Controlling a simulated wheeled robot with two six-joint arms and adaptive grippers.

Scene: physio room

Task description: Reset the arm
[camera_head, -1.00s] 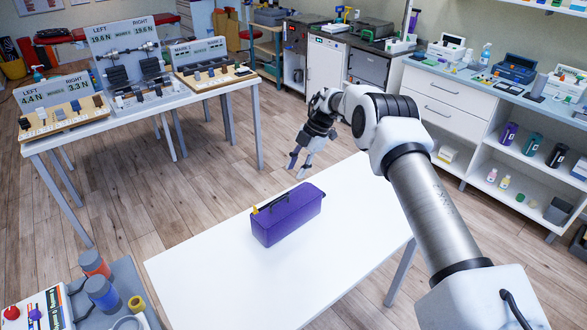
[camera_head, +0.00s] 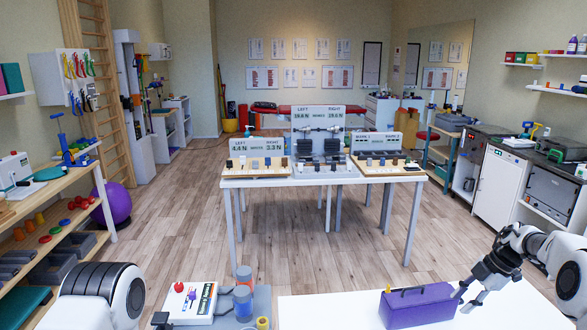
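My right arm (camera_head: 550,262) comes in from the right edge of the head view, bent, with its gripper (camera_head: 466,298) pointing down and to the left. The two fingers are apart and nothing shows between them. The gripper appears close by the right end of a purple toolbox (camera_head: 418,306) on the white table (camera_head: 345,312); I cannot tell whether they touch. A white and black part of my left arm (camera_head: 105,296) shows at the bottom left. My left gripper is out of the picture.
A table (camera_head: 322,179) with test boards and readout signs stands ahead. A grey bench unit (camera_head: 262,300) with red and blue cylinders adjoins the white table's left. Wooden shelves (camera_head: 60,185) line the left; cabinets (camera_head: 497,186) line the right. The wooden floor between is open.

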